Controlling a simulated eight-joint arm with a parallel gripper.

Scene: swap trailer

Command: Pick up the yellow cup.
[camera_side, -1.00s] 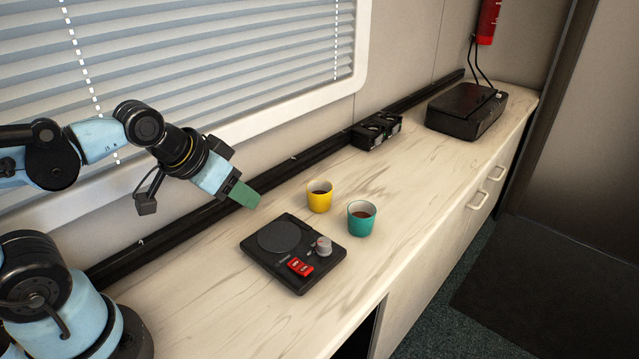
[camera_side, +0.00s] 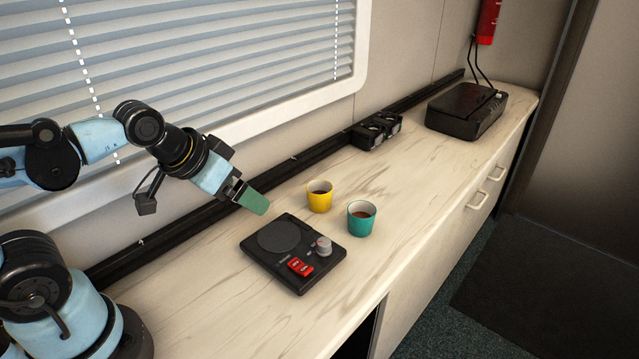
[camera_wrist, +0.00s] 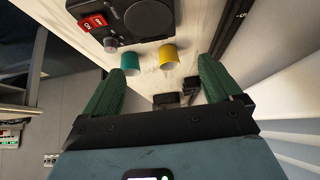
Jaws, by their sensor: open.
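The yellow cup (camera_side: 319,197) stands upright on the counter with dark liquid in it. It also shows in the wrist view (camera_wrist: 169,56), beyond and between my spread fingers. The teal cup (camera_side: 361,217) stands just to its right in the side view, also with dark liquid; in the wrist view the teal cup (camera_wrist: 130,63) is to the left of the yellow one. My gripper (camera_side: 254,200) is open and empty, above the counter to the left of the yellow cup and apart from it. Its two green fingers (camera_wrist: 160,88) show in the wrist view.
A black hot plate (camera_side: 293,253) with a knob and red switches lies in front of the cups. A black rail (camera_side: 225,211) runs along the wall. Black sockets (camera_side: 377,131) and a black case (camera_side: 466,110) stand farther back.

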